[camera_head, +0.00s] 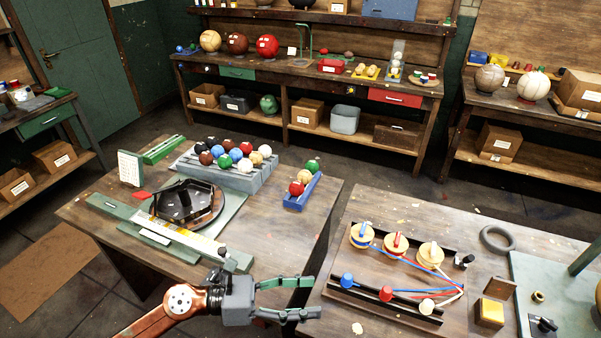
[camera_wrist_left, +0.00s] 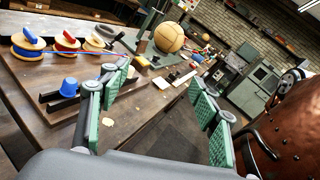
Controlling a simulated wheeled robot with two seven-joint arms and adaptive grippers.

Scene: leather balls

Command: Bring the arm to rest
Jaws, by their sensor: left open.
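My left gripper (camera_head: 300,298) comes in from the lower left in the head view. It is open and empty, with its two green-padded fingers apart and pointing right, over the gap between the two near tables. In the left wrist view the same fingers (camera_wrist_left: 160,115) stand wide apart with nothing between them; a table edge and the floor show beyond. My right gripper shows in neither view.
The left table (camera_head: 318,225) bears a rack of coloured balls (camera_head: 238,178), a blue holder with balls (camera_head: 302,198) and a black octagonal tray (camera_head: 186,203). The right table (camera_head: 400,205) bears thread spools (camera_head: 430,255) and a grey ring (camera_head: 497,239). Shelved benches line the back.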

